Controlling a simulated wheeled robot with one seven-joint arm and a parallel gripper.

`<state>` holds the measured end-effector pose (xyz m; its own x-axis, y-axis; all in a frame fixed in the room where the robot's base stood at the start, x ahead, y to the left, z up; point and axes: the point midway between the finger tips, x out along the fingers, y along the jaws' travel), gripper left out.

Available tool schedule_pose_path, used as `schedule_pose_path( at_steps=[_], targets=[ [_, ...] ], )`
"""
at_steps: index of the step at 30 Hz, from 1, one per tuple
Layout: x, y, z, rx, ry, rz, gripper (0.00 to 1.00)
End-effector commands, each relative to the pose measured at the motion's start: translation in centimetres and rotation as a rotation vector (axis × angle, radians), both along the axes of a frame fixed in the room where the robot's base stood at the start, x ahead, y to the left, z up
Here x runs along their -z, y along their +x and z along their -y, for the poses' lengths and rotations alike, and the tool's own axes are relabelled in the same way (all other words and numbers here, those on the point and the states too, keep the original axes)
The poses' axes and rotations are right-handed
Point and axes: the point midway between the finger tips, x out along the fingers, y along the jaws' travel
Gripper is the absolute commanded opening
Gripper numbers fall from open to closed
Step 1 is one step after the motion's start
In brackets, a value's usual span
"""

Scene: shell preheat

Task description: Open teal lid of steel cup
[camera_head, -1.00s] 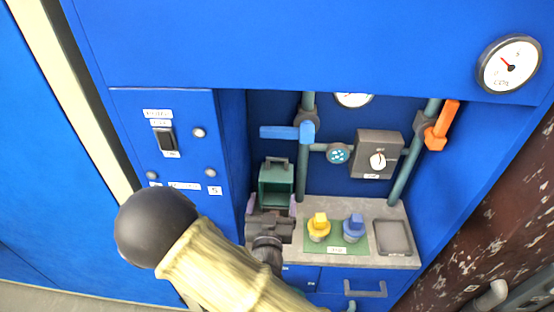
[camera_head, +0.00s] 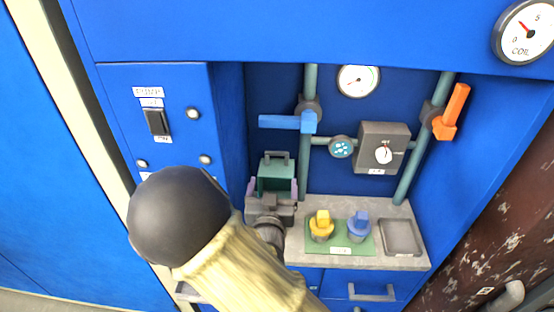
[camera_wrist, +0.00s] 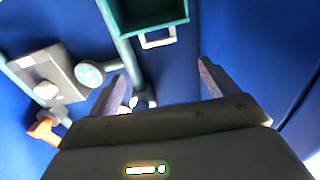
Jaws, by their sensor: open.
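A teal box-like part (camera_head: 276,181) with a grey handle (camera_head: 278,158) stands at the back left of the recessed counter. I take it for the teal lid. In the wrist view the teal part (camera_wrist: 150,22) is at the top, with its handle (camera_wrist: 158,39) below it. My gripper (camera_head: 272,191) is in front of the teal part in the head view. In the wrist view my gripper (camera_wrist: 158,84) has its purple fingers spread wide, with nothing between them. The fingertips look apart from the handle. I cannot make out a steel cup; my gripper and arm hide the area below the teal part.
Yellow (camera_head: 321,226) and blue (camera_head: 358,226) knobs stand on a green plate, beside a grey tray (camera_head: 401,238). Pipes carry a blue handle (camera_head: 287,122) and an orange handle (camera_head: 446,112). A grey dial box (camera_head: 382,148) hangs behind. The left panel has a switch (camera_head: 157,122).

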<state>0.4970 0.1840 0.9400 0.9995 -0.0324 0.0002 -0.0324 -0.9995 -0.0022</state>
Motion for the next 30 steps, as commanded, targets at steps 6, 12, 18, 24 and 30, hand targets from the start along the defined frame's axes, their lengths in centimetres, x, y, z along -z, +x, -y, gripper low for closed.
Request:
schedule_pose_path(
  at_steps=[6,12,18,24,30],
  targets=[
    [-0.3,4.1,0.3,0.004,-0.003,0.003,0.85],
    [-0.3,7.6,0.4,0.003,-0.002,0.003,0.85],
    [-0.3,11.1,0.5,0.002,-0.003,0.003,0.85],
    [-0.2,13.3,0.6,0.002,-0.003,0.002,0.85],
    [-0.2,13.7,0.5,0.001,-0.002,0.002,0.85]
  ],
)
